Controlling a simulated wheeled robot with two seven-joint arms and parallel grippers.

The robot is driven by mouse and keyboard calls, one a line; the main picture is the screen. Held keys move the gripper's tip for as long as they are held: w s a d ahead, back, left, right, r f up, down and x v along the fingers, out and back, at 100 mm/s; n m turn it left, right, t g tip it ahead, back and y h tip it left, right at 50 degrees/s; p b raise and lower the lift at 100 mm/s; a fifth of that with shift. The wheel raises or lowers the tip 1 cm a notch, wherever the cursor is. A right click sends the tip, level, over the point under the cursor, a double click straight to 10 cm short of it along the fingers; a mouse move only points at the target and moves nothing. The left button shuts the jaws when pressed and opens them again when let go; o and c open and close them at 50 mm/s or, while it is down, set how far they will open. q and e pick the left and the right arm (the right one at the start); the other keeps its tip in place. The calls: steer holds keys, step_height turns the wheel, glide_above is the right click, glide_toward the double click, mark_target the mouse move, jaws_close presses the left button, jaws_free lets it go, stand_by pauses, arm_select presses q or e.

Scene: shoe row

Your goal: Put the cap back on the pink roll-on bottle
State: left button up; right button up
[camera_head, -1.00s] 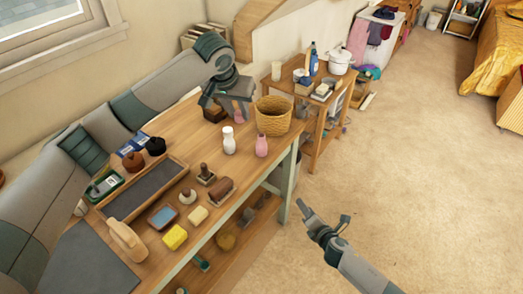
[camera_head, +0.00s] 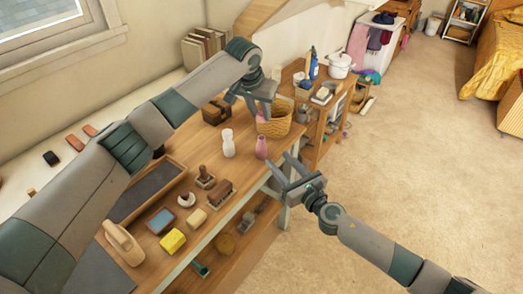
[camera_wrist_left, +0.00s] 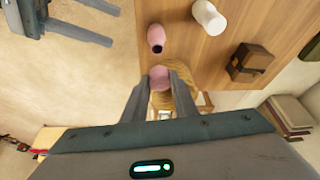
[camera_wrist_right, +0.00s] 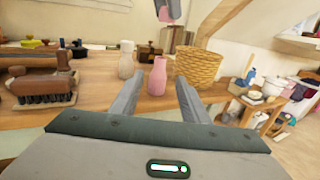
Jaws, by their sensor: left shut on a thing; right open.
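The pink roll-on bottle (camera_head: 261,147) stands upright and uncapped near the workbench's front edge. Its dark open top shows in the left wrist view (camera_wrist_left: 156,36). My left gripper (camera_head: 263,106) is shut on the pink cap (camera_wrist_left: 159,78) and holds it in the air above the bench, higher than the bottle and beside it. The cap also shows at the top of the right wrist view (camera_wrist_right: 164,14). My right gripper (camera_head: 280,162) is open and empty at the bench edge. Its fingers point towards the bottle, which appears between them in the right wrist view (camera_wrist_right: 157,76).
A white bottle (camera_head: 228,143) stands left of the pink one. A wicker basket (camera_head: 273,127) stands just behind it. Brushes (camera_head: 219,192), a yellow sponge (camera_head: 172,241) and a tray (camera_head: 180,170) occupy the nearer bench. Open floor (camera_head: 400,150) lies to the right.

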mark_target(263, 142)
steer(key=x, duration=0.9)
steer(key=shift+w+a, duration=0.1)
steer(key=shift+w+a+r, duration=0.25)
steer(key=shift+w+a, duration=0.1)
steer(key=shift+w, duration=0.35)
steer(key=shift+w+a, duration=0.2)
steer(key=shift+w, duration=0.05)
steer(key=shift+w+a+f, duration=0.1)
steer(key=shift+w+f, duration=0.1)
steer(key=shift+f, duration=0.05)
jaws_close()
